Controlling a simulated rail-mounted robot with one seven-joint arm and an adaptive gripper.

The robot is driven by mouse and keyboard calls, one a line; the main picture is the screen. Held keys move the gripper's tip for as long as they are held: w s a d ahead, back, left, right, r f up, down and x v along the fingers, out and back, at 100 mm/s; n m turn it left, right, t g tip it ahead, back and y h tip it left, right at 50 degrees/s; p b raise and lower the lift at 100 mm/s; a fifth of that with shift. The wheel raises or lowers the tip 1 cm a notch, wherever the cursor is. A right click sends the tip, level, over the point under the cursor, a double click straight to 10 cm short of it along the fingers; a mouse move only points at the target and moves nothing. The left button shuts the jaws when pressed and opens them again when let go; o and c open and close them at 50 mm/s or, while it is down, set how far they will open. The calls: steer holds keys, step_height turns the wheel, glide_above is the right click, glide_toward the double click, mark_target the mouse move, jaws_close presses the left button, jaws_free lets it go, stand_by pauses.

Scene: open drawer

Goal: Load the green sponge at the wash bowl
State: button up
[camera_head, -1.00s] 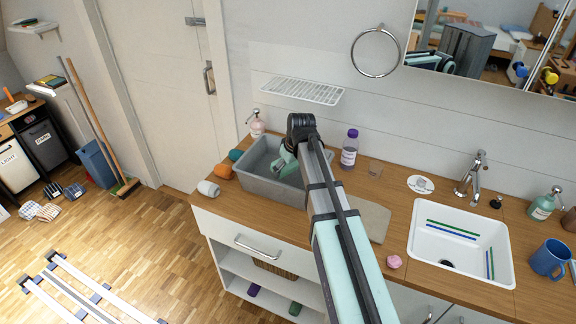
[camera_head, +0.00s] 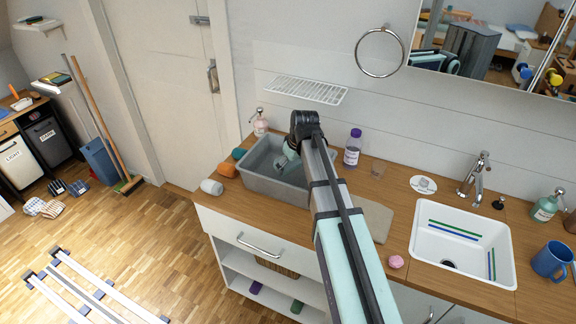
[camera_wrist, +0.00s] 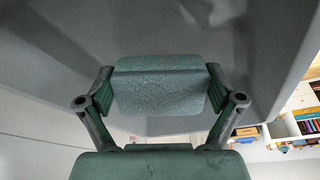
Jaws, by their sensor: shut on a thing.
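The grey wash bowl (camera_head: 262,187) stands on the wooden counter, left of my arm. My gripper (camera_head: 281,163) is at the bowl's opening, partly hidden by its wrist and by the arm. In the wrist view my gripper (camera_wrist: 158,92) is shut on the green sponge (camera_wrist: 160,88), with a finger at each end of it. Grey bowl walls (camera_wrist: 260,40) surround the sponge in that view. I cannot tell whether the sponge touches the bowl's floor.
Rolled cloths in white (camera_head: 212,187), orange (camera_head: 227,169) and teal (camera_head: 239,154) lie left of the bowl. A white sink (camera_head: 425,245) is at right.

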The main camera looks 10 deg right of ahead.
mark_target(291, 164)
steer(key=shift+r+p, duration=2.45)
steer(key=shift+r, duration=1.9)
steer(key=shift+r, duration=0.1)
step_height(291, 164, up, 4)
steer(key=shift+f+p, duration=0.1)
steer(key=shift+p, duration=1.1)
steer(key=s+f+m+h+b, duration=0.1)
steer(key=s+f+m+b, duration=0.3)
steer(key=s, duration=0.4)
steer(key=m+b, duration=0.1)
steer(key=b, duration=0.1)
steer(key=shift+s+a+h+b, duration=0.15)
steer(key=shift+a+h+b, duration=0.15)
steer(key=shift+a+b, duration=0.1)
